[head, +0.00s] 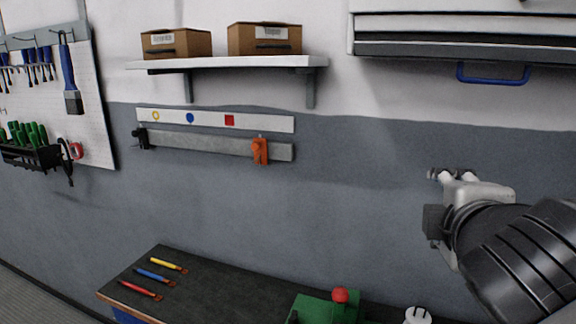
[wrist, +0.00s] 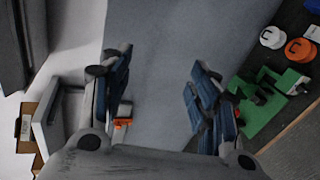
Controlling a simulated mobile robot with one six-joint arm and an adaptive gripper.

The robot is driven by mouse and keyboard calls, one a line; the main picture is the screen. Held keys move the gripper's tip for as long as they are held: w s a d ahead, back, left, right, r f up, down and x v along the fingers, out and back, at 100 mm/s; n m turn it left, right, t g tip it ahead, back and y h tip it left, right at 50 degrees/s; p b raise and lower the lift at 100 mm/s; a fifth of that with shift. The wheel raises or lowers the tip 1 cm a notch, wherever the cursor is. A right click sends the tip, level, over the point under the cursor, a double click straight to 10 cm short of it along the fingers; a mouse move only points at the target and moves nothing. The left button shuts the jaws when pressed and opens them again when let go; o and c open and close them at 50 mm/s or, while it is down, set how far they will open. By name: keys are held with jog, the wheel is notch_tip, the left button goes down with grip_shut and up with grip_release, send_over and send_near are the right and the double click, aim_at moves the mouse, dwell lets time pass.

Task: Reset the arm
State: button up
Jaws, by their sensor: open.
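My gripper (head: 452,175) is raised at the right of the head view, in front of the grey wall and below the wall cabinet. In the wrist view, my gripper (wrist: 162,60) has its two blue-padded fingers spread apart with nothing between them. Bare wall shows through the gap. My gripper touches nothing that I can see. Part of my dark arm fills the lower right of the head view.
A wall cabinet (head: 460,38) with a blue handle hangs above my gripper. A shelf (head: 230,63) holds two cardboard boxes. A dark bench (head: 225,290) carries three coloured tools and a green device (head: 318,308) with a red knob.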

jog(key=s+a+f+m+g+y+b, duration=0.1)
jog(key=s+a+f+m+g, duration=0.2)
jog(key=f, duration=0.6)
jog(key=s+a+f+m+g+y+b, duration=0.2)
jog(key=s+f+m+g, duration=0.1)
jog(key=s+f+m, duration=0.4)
jog(key=s+a+f+m+g+y+b, duration=0.1)
jog(key=s+f+m, duration=0.4)
jog(key=f, duration=0.8)
jog(key=s+a+g+b, duration=0.1)
jog(key=a+g, duration=0.1)
jog(key=shift+s+a+f+y, duration=0.25)
jog(key=shift+a+y, duration=0.05)
jog(key=shift+y, duration=0.1)
